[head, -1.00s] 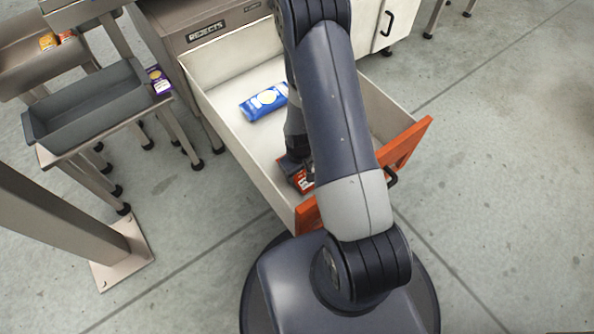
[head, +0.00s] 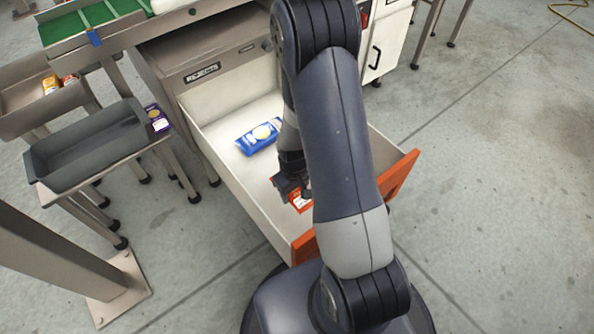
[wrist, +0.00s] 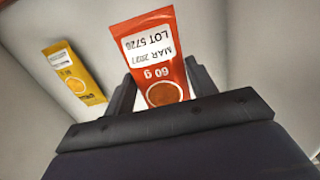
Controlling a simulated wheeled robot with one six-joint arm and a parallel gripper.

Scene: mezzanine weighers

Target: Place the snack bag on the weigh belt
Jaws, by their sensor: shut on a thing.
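My gripper (wrist: 162,95) is shut on an orange-red snack bag (wrist: 158,58), which stands up between the two fingers with its label facing the wrist camera. In the head view the bag (head: 301,202) is partly hidden by my arm. My gripper (head: 293,188) holds it inside the open drawer, near the drawer's front. A green belt (head: 95,18) on a raised frame shows at the top left of the head view; I cannot tell whether it is the weigh belt.
A blue bag (head: 258,137) lies in the white drawer (head: 215,118), and a yellow bag (wrist: 73,72) shows in the wrist view. Grey trays (head: 100,150) stand left, with a purple packet (head: 157,118) beside one. A metal post (head: 60,245) stands at lower left.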

